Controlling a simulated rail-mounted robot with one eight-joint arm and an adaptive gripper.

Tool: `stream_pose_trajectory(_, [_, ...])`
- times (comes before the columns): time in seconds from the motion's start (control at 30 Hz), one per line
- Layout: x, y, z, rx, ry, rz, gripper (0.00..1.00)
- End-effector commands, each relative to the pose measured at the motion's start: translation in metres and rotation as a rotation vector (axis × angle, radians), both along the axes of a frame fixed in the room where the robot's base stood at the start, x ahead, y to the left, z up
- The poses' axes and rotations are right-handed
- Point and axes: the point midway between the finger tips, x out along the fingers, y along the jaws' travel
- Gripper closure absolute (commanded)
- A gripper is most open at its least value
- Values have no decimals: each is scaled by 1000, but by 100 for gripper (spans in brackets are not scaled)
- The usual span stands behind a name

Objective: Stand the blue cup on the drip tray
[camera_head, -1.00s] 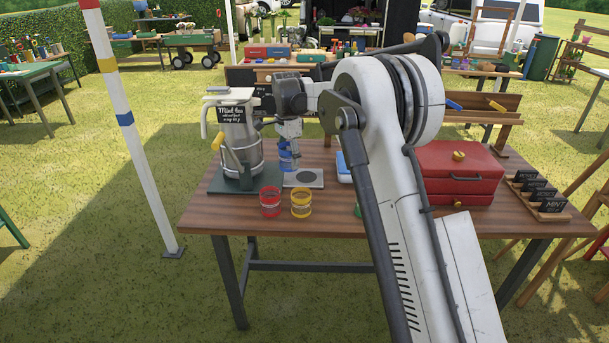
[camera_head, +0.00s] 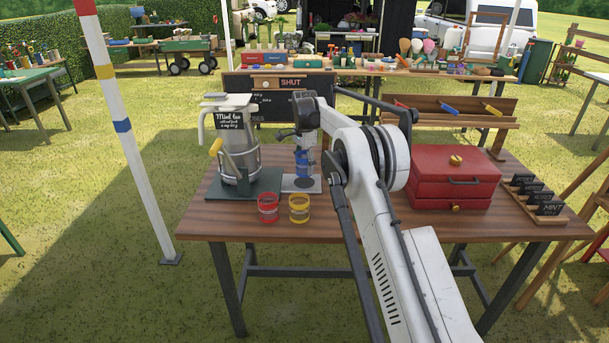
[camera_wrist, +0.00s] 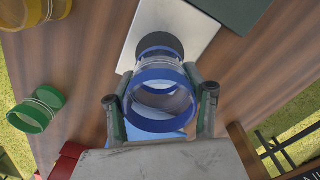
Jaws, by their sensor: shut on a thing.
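The blue cup (camera_head: 303,164) is held in my gripper (camera_head: 304,150), over the drip tray (camera_head: 290,187). In the wrist view the blue cup (camera_wrist: 162,72) sits between the two fingers of my gripper (camera_wrist: 160,95), which are shut on its sides. The cup's open rim faces the wrist camera. The drip tray (camera_wrist: 185,22), a pale plate with a dark round disc, lies beyond the cup; the cup hides part of the disc. Whether the cup's base touches the tray cannot be told.
A large urn (camera_head: 238,150) on a dark green base (camera_head: 225,188) stands just left of the tray. A red cup (camera_head: 268,208) and a yellow cup (camera_head: 299,208) stand in front. A green cup (camera_wrist: 38,110) shows in the wrist view. A red drawer box (camera_head: 452,178) stands right.

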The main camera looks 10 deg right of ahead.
Motion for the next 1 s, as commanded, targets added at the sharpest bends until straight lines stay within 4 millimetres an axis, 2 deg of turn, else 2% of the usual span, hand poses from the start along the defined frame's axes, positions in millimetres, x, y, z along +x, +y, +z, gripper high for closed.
stream_pose_trajectory(0.37, [0,0,-39,0,0,1,78])
stream_pose_trajectory(0.77, [0,0,-44,0,0,1,78])
stream_pose_trajectory(0.8, [0,0,-44,0,0,1,48])
stream_pose_trajectory(0.9, [0,0,-43,0,0,1,34])
stream_pose_trajectory(1.0, [0,0,-43,0,0,1,32])
